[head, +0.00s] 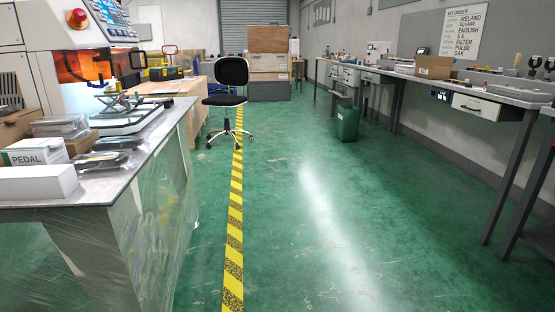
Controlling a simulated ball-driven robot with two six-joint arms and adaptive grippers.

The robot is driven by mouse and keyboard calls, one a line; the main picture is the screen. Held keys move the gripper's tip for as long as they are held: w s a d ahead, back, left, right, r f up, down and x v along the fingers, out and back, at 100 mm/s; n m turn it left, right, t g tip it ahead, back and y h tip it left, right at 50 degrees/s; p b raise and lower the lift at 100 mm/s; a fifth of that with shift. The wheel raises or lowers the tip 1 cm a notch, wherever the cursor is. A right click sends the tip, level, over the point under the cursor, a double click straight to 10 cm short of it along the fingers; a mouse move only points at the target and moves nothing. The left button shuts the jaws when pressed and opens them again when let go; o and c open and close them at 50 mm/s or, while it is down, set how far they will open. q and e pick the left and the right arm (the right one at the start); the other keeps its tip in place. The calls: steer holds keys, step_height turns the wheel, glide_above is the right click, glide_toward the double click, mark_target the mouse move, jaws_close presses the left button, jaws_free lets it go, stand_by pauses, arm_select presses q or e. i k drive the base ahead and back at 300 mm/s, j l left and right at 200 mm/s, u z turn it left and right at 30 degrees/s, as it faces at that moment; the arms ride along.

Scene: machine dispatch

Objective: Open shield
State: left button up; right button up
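A white machine (45,60) stands at the upper left, cut off by the picture's edge. An orange see-through panel (82,66) on its front appears to be the shield. A black handle-like part (138,60) shows at the panel's right side. The panel seems to cover the machine's front opening, but I cannot tell for certain whether it is fully shut. Neither of my grippers is in view.
A wrapped table (130,205) with boxes and packets stands at the near left. A black office chair (231,85) stands by the yellow-black floor stripe (235,210). A workbench (400,75) and a green bin (348,122) are at right. The green floor between is clear.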

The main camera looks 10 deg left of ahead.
mark_target(123, 62)
steer(key=i+u, duration=0.1)
steer(key=i, duration=0.5)
steer(key=i+l+u, duration=0.1)
steer(key=i, duration=0.5)
steer(key=i+l+u, duration=0.1)
steer(key=i, duration=0.5)
steer(key=i+l+u, duration=0.15)
steer(key=i, duration=0.45)
steer(key=i+j+u, duration=0.1)
steer(key=i+u, duration=0.2)
steer(key=u, duration=0.15)
steer(key=i+u, duration=0.25)
steer(key=u, duration=0.2)
steer(key=i+l+u, duration=0.1)
steer(key=i+u, duration=0.2)
steer(key=u, duration=0.15)
steer(key=i+l+u, duration=0.2)
steer(key=u, duration=0.25)
steer(key=i+l, duration=0.05)
